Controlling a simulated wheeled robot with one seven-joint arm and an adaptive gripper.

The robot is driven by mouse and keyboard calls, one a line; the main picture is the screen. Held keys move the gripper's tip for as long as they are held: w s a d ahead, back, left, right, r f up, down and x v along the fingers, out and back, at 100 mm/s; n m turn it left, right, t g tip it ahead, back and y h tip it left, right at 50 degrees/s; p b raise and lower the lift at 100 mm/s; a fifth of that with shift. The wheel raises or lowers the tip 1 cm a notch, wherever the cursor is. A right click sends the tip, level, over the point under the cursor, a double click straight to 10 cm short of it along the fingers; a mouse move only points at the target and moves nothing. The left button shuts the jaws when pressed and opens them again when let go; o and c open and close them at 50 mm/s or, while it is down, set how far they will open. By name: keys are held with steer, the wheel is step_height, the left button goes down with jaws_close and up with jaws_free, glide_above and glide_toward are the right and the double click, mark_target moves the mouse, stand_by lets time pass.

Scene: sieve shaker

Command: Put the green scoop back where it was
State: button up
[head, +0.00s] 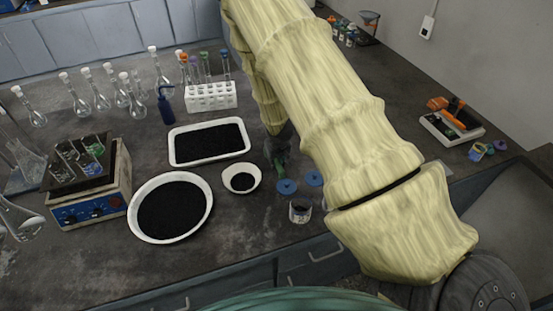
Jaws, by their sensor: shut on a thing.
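The green scoop (274,154) is a small dark green shape below the end of my arm, to the right of the small white bowl (255,184). My gripper (281,141) is partly hidden by my own arm links. It is shut on the green scoop. I cannot tell whether the scoop touches the bench or hangs just above it.
A white tray (171,151) and a round white dish (134,222), both with black grains, lie to the left. Blue lids (287,187) and a small jar (300,211) are in front. A white tube rack (211,97) and several flasks stand behind.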

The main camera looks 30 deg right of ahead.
steer(key=shift+f, duration=0.2)
steer(key=o, duration=0.9)
steer(key=shift+b+v, duration=1.3)
steer(key=shift+v, duration=4.75)
steer(key=shift+d, duration=0.1)
